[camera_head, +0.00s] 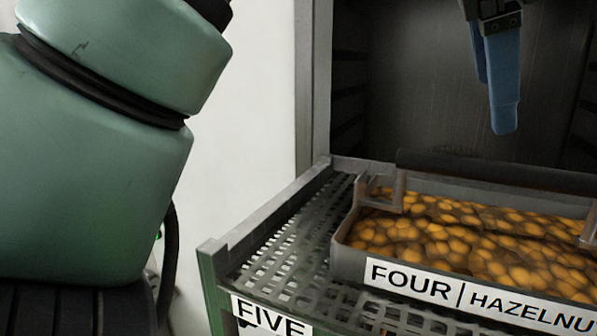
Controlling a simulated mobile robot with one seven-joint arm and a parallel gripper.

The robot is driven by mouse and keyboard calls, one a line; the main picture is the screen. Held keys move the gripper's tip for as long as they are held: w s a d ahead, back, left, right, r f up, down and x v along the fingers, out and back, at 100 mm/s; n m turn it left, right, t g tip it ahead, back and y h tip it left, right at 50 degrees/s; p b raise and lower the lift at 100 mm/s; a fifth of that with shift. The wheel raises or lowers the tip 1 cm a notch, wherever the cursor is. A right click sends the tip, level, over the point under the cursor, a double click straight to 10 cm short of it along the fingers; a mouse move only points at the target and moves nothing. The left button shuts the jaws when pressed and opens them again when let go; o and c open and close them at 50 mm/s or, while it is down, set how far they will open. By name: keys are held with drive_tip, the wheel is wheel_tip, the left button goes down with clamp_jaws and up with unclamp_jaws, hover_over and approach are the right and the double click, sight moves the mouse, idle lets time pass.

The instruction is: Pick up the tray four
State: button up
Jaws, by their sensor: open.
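The tray four (345,259) is a grey metal tray filled with orange-brown hazelnuts. A white label on its front reads "FOUR | HAZELNU", cut off by the right edge of the picture. A dark bar handle (480,170) runs across above the tray on metal brackets. My gripper (497,110) has blue fingers pointing down, seen nearly edge-on. It is open and empty, above the handle and apart from it.
The tray sits on a perforated metal shelf (285,235) with a raised rim and a label "FIVE" (268,316) at its front. A dark metal cabinet interior (410,100) stands behind. A white wall (245,110) is at the left.

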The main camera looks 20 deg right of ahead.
sight(495, 167)
drive_tip(key=shift+m+y, duration=0.3)
drive_tip(key=x, duration=0.4)
drive_tip(key=s+x, duration=0.1)
drive_tip(key=x, duration=0.1)
drive_tip(key=shift+a+f+b, duration=0.1)
drive_tip(key=shift+f+b, duration=0.2)
drive_tip(key=shift+b, duration=0.1)
drive_tip(key=shift+f, duration=0.1)
drive_tip(key=b+x, duration=0.4)
drive_tip(key=shift+w+a+f, duration=0.1)
drive_tip(key=shift+w+f, duration=0.05)
drive_tip(key=shift+f, duration=0.3)
drive_tip(key=shift+d+f, duration=0.25)
drive_tip(key=shift+d, duration=0.15)
drive_tip(key=shift+a+r, duration=0.1)
drive_tip(key=shift+c, duration=0.7)
clamp_jaws()
